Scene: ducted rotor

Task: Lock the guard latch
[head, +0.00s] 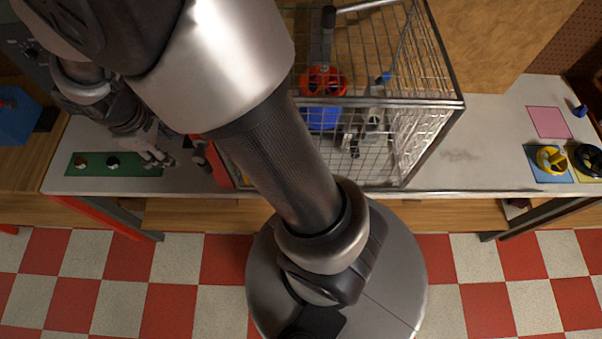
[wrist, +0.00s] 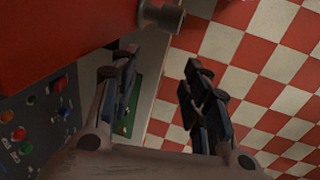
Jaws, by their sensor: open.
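The wire guard cage (head: 432,110) stands on the workbench, with a red and blue rotor unit (head: 322,100) inside. A dark cylindrical knob (wrist: 166,15), perhaps the guard latch, sticks out past the edge of a red panel (wrist: 60,35) in the wrist view. In the head view a red part with a dark knob (head: 200,160) sits at the cage's lower left; my arm hides much of that side. My gripper (head: 158,157) is left of this part. In the wrist view my gripper (wrist: 162,65) is open and empty, its fingertips just below the knob and apart from it.
A control panel with coloured buttons (wrist: 50,115) is at the left of the wrist view. A green strip with knobs (head: 95,164) lies on the bench at left. Coloured mats with a yellow part (head: 549,158) are at right. The bench between cage and mats is clear.

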